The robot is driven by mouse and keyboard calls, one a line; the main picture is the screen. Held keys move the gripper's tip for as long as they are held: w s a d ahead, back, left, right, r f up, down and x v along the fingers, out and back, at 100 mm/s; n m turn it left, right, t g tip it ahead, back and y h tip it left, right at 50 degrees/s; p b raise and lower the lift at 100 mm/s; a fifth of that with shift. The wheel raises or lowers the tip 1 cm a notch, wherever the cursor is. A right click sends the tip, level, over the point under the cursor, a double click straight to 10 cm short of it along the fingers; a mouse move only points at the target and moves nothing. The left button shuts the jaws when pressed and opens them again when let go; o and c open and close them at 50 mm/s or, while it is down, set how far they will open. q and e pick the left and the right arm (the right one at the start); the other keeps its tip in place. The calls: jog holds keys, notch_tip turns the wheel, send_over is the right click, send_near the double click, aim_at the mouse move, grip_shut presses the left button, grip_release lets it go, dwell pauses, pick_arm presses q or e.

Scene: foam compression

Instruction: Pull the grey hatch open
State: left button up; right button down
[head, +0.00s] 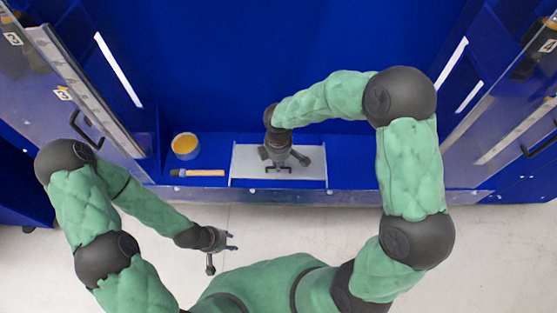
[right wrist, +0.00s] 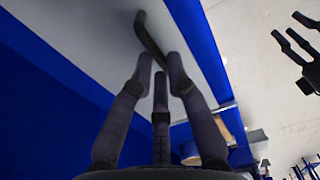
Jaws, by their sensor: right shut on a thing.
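The grey hatch (head: 305,177) is a pale flat panel set in the blue ledge at the centre of the head view. A dark handle (head: 275,168) sits near its middle. My right gripper (head: 284,163) is over the hatch, shut on this handle. In the right wrist view the fingers (right wrist: 161,70) close around the dark handle bar (right wrist: 149,38), with the pale hatch surface (right wrist: 95,30) behind it. I cannot tell whether the hatch is ajar. My left gripper (head: 230,241) is open and empty, low over the floor, apart from the hatch.
A tub with yellow-orange contents (head: 185,144) and a brush with a wooden handle (head: 205,173) are on the blue ledge left of the hatch. Clear doors with dark handles (head: 87,128) stand at both sides. Pale floor (head: 330,225) is free in front.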

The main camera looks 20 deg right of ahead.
jog(key=s+a, duration=0.2)
jog(key=s, duration=0.7)
jog(key=shift+s+a, duration=0.4)
jog(key=c, duration=1.2)
grip_release()
jog(key=shift+r, duration=0.15)
notch_tip(320, 180, up, 12)
jog(key=shift+f, duration=0.1)
